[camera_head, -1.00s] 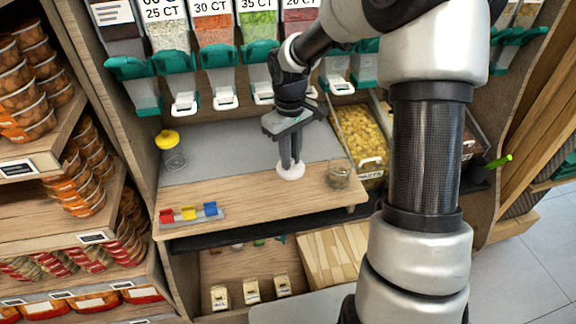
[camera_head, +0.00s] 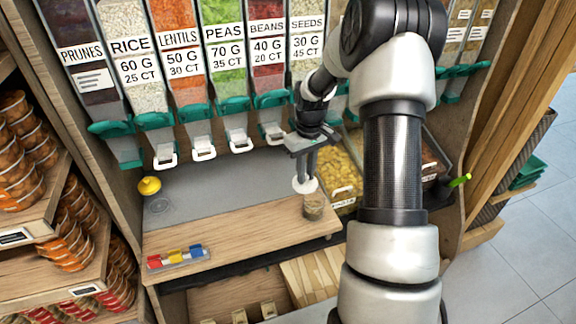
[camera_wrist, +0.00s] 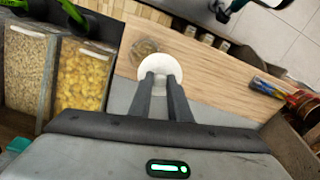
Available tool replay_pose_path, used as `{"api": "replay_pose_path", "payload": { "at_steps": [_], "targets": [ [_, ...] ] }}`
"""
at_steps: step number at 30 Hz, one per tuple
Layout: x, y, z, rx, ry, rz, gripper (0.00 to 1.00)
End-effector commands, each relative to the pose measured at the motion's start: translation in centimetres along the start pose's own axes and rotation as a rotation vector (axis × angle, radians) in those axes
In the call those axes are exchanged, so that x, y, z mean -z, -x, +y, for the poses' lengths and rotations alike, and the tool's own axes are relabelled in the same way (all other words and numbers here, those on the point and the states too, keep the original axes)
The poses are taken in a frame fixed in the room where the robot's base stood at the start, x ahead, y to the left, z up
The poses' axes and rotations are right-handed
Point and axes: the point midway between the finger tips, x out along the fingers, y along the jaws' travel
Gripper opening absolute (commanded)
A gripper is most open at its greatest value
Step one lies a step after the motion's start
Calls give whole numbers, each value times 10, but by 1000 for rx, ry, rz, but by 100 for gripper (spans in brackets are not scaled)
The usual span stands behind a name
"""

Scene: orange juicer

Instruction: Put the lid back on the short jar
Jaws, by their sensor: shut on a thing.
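My gripper (camera_head: 305,178) is shut on a round white lid (camera_head: 305,186) and holds it above the wooden counter. The wrist view shows the lid (camera_wrist: 160,66) at the tips of my fingers (camera_wrist: 163,78). The short glass jar (camera_head: 313,208) stands on the counter, close to the lid and a little toward the counter's front edge. In the wrist view the jar (camera_wrist: 143,47) shows just beyond the lid's upper left edge, partly covered by it. The lid is not centred over the jar in either view. I cannot tell the exact height gap between them.
A tray of coloured clips (camera_head: 178,258) lies at the front left. Bins of yellow pasta (camera_head: 338,173) stand right of the counter, dispensers behind. The counter's middle (camera_head: 235,225) is clear.

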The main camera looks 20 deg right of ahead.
Motion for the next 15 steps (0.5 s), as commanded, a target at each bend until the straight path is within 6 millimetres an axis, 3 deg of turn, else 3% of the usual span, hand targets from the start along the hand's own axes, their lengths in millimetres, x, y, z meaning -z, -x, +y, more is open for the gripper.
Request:
{"api": "replay_pose_path", "payload": {
  "at_steps": [3,6,15],
  "targets": [
    [-2,-7,26,-7,41,-6,0],
    [-4,-15,36,-11,62,-8,0],
    [-4,-29,40,-14,71,-7,0]
  ]
}}
